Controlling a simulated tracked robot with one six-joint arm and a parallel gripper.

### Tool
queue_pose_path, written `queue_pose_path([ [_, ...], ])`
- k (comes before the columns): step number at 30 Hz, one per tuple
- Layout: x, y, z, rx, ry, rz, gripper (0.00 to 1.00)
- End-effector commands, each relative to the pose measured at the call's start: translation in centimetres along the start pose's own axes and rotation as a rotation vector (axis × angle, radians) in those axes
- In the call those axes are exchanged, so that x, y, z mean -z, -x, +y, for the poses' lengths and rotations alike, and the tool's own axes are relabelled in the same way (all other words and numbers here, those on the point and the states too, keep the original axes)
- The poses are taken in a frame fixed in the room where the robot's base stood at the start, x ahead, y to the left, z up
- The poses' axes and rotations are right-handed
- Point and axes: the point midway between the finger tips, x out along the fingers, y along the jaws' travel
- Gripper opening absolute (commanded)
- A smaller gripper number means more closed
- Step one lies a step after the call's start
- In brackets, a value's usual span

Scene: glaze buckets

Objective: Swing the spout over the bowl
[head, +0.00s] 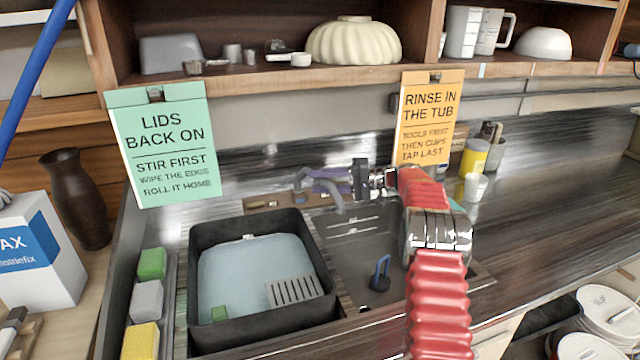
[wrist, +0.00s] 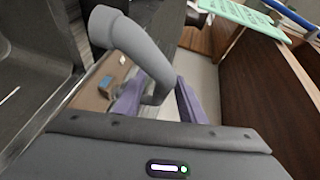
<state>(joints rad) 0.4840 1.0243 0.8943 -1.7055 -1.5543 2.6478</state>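The grey curved spout (head: 336,193) stands at the back of the sink in the head view. Its mouth is near the back left corner of the dark sink bowl (head: 365,232), close to the divider. In the wrist view the spout (wrist: 136,50) bends to the upper left. My gripper (head: 325,182) has purple fingers, one on each side of the spout's lower part, also in the wrist view (wrist: 158,88). A narrow gap seems to show beside the right finger. I cannot tell whether the fingers press on the spout.
A black tub (head: 200,300) of pale water stands left of the sink bowl. A blue-handled plug (head: 381,272) is in the bowl. An orange sign (head: 430,115) and a green sign (head: 162,145) hang from the shelf.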

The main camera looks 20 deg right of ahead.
Motion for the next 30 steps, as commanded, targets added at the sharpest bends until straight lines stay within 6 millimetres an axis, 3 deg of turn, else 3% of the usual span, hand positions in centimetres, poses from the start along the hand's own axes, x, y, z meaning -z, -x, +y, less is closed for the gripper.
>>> queue_pose_path([
  [8,0.1,1.8,-0.1,0.001,0.002,0.002,0.37],
  [24,0.1,10.9,0.2,0.0,0.0,0.003,0.37],
  [30,0.1,13.2,0.2,-0.001,-0.001,0.001,0.37],
])
